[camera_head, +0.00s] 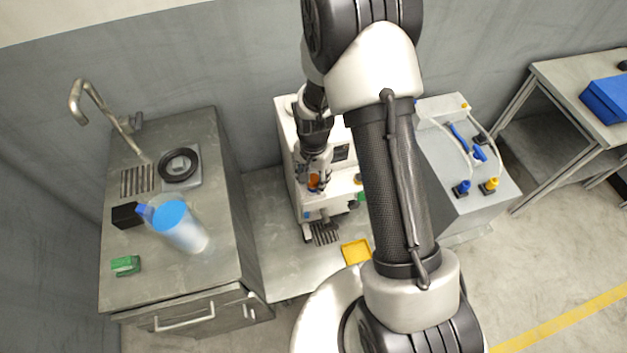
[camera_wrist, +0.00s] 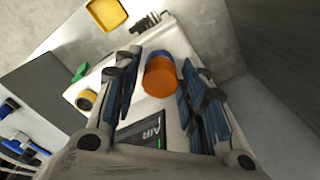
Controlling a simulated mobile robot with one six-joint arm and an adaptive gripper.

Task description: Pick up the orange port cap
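The orange port cap (camera_wrist: 160,79) is a round orange piece with a blue part behind it, at the white machine (camera_wrist: 172,38). In the wrist view it lies between the two dark blue finger pads of my gripper (camera_wrist: 158,72). The fingers are apart, one on each side of the cap, with a narrow gap showing. I cannot tell if a pad touches it. In the head view the cap (camera_head: 314,181) shows as a small orange patch at my gripper (camera_head: 315,177), over the white machine (camera_head: 285,130). The gripper partly hides it there.
A yellow tray (camera_head: 356,252) lies in front of the machine. A yellow-ringed port (camera_wrist: 86,99) and a green piece (camera_wrist: 79,72) are beside the cap. A grey cabinet (camera_head: 460,220) stands at right.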

